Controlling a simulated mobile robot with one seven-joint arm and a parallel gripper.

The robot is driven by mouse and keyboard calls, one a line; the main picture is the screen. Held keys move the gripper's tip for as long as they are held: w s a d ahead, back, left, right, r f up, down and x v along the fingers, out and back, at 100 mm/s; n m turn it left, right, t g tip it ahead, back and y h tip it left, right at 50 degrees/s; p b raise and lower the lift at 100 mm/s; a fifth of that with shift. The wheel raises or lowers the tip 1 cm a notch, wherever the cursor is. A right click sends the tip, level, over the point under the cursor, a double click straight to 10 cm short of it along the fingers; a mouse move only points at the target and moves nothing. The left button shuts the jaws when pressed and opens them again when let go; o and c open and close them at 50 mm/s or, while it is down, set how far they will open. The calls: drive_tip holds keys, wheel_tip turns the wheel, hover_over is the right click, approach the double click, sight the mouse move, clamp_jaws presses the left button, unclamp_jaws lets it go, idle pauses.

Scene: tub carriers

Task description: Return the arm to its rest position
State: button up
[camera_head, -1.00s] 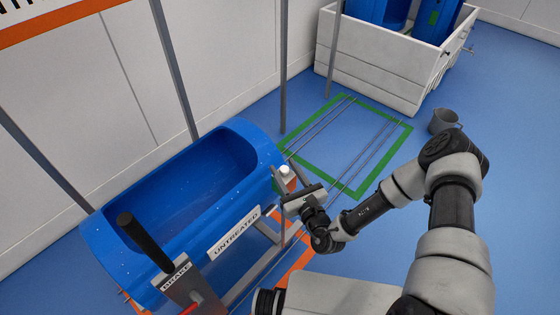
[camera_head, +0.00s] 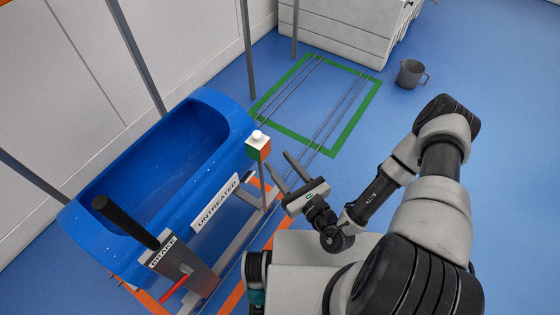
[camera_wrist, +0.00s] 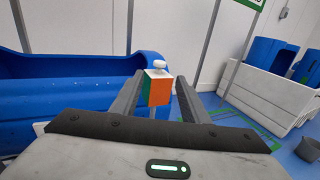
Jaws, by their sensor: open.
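My gripper (camera_head: 286,170) is open and empty, beside the right end of the blue tub carrier in the head view. Its two fingers also show in the wrist view (camera_wrist: 159,98), with a gap between them. An orange, green and white box with a white knob (camera_head: 258,146) stands on a post at the tub's corner. In the wrist view the box (camera_wrist: 157,88) appears between the fingers but beyond them. In the head view it is apart from the fingers. My arm is bent, with its elbow to the right.
The blue tub (camera_head: 150,150) bears an "UNTREATED" label, with a black-handled "BRAKE" lever (camera_head: 125,222) and a red handle (camera_head: 175,289) at its near end. Rails run through a green floor outline (camera_head: 368,105). A white crate (camera_head: 340,35) and grey bucket (camera_head: 410,74) stand behind. Open blue floor lies right.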

drive_tip(key=a+r+n+g+y+p, duration=0.3)
drive_tip(key=r+n+g+y, duration=0.5)
drive_tip(key=r, duration=0.7)
drive_tip(key=s+d+r+n+g+h+p, duration=0.2)
drive_tip(key=s+r+n+g+h+p, duration=0.35)
drive_tip(key=s+r+n+g, duration=0.75)
drive_tip(key=d+r+n+t+h+p, duration=0.2)
drive_tip(key=d+r+n+t+h, duration=0.5)
drive_tip(key=d+r+t+h, duration=0.5)
drive_tip(key=d+r+h, duration=0.1)
drive_tip(key=d+r, duration=0.4)
drive_tip(key=r, duration=0.3)
drive_tip(key=shift+r+n+p, duration=0.35)
drive_tip(key=shift+n+p, duration=0.05)
